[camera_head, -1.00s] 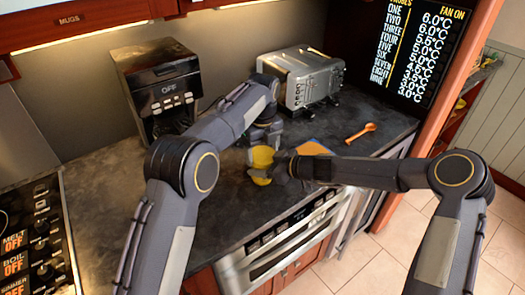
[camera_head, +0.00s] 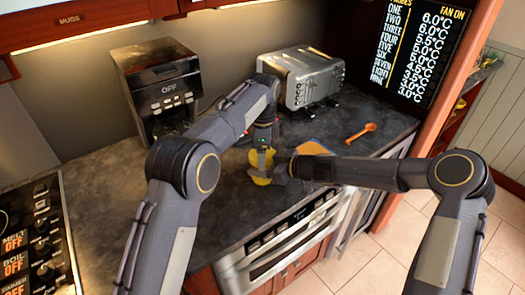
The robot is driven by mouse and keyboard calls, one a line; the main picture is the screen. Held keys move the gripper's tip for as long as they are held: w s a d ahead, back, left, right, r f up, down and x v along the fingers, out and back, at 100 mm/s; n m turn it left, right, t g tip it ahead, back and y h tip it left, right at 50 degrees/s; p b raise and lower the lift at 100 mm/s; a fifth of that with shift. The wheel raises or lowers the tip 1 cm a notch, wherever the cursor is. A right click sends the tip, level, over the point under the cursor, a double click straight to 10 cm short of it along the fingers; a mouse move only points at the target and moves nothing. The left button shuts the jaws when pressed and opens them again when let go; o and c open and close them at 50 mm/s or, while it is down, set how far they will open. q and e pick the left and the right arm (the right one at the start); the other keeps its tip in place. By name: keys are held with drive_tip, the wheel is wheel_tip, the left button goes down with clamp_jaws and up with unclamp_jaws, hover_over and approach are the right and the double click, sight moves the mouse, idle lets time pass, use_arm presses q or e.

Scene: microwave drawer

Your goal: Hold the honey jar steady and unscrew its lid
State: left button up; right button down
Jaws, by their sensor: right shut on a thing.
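The yellow honey jar (camera_head: 260,180) stands on the dark counter near its front edge. My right gripper (camera_head: 276,171) reaches in from the right and is shut on the jar's side. My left gripper (camera_head: 262,158) points down from above, its fingers in front of the jar's upper part. Whether its fingers are open or shut on the lid I cannot tell. The lid is mostly hidden and not clearly distinct from the jar.
A blue and orange board (camera_head: 314,148) lies right of the jar, with an orange spoon (camera_head: 361,132) farther right. A toaster (camera_head: 304,77) and a coffee machine (camera_head: 158,88) stand behind. The stove (camera_head: 38,235) is at left. The counter left of the jar is clear.

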use_arm(q)
drive_tip(key=o, duration=0.4)
drive_tip(key=shift+c, duration=0.2)
drive_tip(key=shift+r, duration=0.1)
wheel_tip(320, 180, up, 4)
drive_tip(key=shift+f, duration=0.1)
drive_tip(key=shift+r, duration=0.3)
drive_tip(key=shift+c, duration=0.5)
wheel_tip(320, 180, up, 2)
drive_tip(key=m, duration=0.6)
drive_tip(key=shift+d, duration=0.1)
drive_tip(key=m, duration=0.1)
drive_tip(key=r+m, duration=0.1)
drive_tip(key=m, duration=0.1)
drive_tip(key=shift+m, duration=0.6)
drive_tip(key=shift+f, duration=3.85)
